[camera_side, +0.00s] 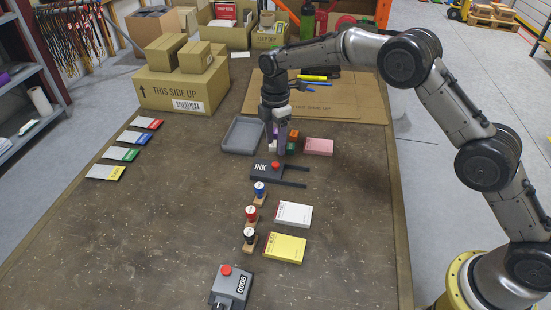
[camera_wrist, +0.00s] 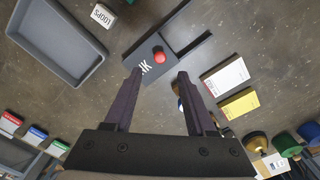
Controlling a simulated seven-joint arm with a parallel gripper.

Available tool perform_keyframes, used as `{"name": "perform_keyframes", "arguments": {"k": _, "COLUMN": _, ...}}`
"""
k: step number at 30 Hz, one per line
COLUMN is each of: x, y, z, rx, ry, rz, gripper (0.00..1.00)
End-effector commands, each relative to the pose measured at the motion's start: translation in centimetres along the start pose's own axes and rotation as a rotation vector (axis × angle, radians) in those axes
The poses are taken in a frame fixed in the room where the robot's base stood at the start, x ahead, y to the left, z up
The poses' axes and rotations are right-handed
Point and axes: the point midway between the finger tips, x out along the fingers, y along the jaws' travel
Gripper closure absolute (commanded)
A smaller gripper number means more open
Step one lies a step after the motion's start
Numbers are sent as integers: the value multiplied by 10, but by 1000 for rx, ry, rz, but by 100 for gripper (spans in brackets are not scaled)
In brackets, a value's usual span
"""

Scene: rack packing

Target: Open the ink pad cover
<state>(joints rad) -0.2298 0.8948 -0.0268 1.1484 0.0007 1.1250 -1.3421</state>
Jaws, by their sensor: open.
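The dark ink pad (camera_side: 262,173), lettered INK, lies flat on the table with a red knob (camera_side: 275,165) on its cover. The cover looks closed. Two dark parallel rails (camera_side: 292,184) run out from its right side. In the wrist view the ink pad (camera_wrist: 142,72) and the red knob (camera_wrist: 159,57) lie just beyond the fingertips. My gripper (camera_side: 279,148) points down behind the ink pad in the side view. Its dark fingers are spread wide and empty, apart from the knob; the wrist view shows the gripper (camera_wrist: 158,74) with nothing between its fingers.
Stamps (camera_side: 251,214), a white pad (camera_side: 294,214) and a yellow pad (camera_side: 286,248) stand nearer the camera.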

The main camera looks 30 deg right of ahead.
Motion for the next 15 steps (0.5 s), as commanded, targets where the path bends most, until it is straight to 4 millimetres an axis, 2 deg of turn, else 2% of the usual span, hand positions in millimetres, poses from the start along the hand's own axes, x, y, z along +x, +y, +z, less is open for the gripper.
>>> {"name": "perform_keyframes", "arguments": {"k": 1, "x": 12, "y": -1, "z": 0, "rx": 0, "ry": -1, "rz": -5, "gripper": 44}}
{"name": "perform_keyframes", "arguments": {"k": 6, "x": 41, "y": -1, "z": 0, "rx": 0, "ry": 0, "rz": -3, "gripper": 44}}
{"name": "perform_keyframes", "arguments": {"k": 15, "x": 67, "y": 0, "z": 0, "rx": 0, "ry": 1, "rz": 0, "gripper": 44}}
